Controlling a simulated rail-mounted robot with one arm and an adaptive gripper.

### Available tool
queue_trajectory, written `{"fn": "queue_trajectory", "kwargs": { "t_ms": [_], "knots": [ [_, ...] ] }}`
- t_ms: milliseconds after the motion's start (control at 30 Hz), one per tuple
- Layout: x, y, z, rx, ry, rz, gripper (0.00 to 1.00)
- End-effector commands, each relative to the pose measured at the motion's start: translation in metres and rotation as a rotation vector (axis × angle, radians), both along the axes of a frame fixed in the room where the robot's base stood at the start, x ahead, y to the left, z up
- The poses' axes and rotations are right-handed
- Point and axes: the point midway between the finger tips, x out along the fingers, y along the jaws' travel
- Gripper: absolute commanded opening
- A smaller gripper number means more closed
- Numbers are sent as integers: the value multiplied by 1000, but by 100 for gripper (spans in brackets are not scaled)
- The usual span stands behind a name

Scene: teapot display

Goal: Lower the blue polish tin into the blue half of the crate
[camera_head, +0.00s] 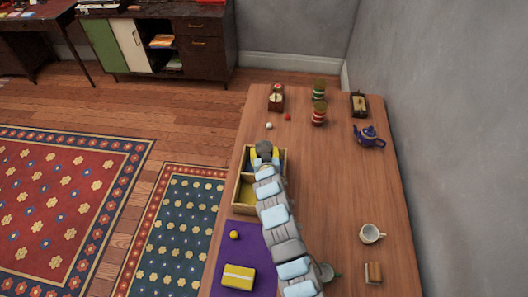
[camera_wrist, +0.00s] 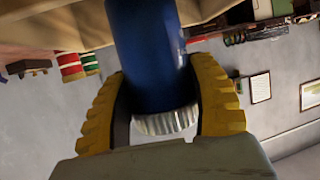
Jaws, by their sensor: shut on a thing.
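The blue polish tin (camera_wrist: 150,40) is a dark blue cylinder with a silver ridged end, in the middle of the wrist view. My gripper (camera_wrist: 158,75) has its yellow fingers shut on both sides of it. In the head view, my gripper (camera_head: 266,156) is over the far half of the wooden crate (camera_head: 236,192), and my arm hides the tin. The crate's near half shows a yellow floor. The far half is mostly covered, with a little blue showing. I cannot tell how deep the tin sits or whether it touches the crate.
A purple mat (camera_head: 222,245) with a yellow box (camera_head: 239,277) and a yellow ball (camera_head: 234,235) lies nearer. A blue teapot (camera_head: 369,137), a white cup (camera_head: 371,234) and stacked tins (camera_head: 319,113) stand to the right. The table's middle right is clear.

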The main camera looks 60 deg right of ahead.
Motion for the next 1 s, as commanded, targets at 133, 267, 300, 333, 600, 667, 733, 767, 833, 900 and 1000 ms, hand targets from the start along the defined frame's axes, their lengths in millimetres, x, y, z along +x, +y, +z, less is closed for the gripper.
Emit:
{"fn": "queue_trajectory", "kwargs": {
  "t_ms": [133, 267, 300, 333, 600, 667, 733, 767, 833, 900, 1000],
  "knots": [
    [0, 0, -1, -2, -1, 0, 18],
    [0, 0, -3, -2, -1, 0, 18],
    [0, 0, -3, -2, -1, 0, 18],
    [0, 0, -4, -2, -1, 0, 18],
    [0, 0, -7, -2, -1, 0, 18],
    [0, 0, -7, -2, -1, 0, 18],
    [0, 0, -8, -2, -1, 0, 18],
    [0, 0, -9, -2, -1, 0, 18],
    [0, 0, -9, -2, -1, 0, 18],
    [0, 0, -10, -2, -1, 0, 18],
    [0, 0, -11, -2, -1, 0, 18]
  ]
}}
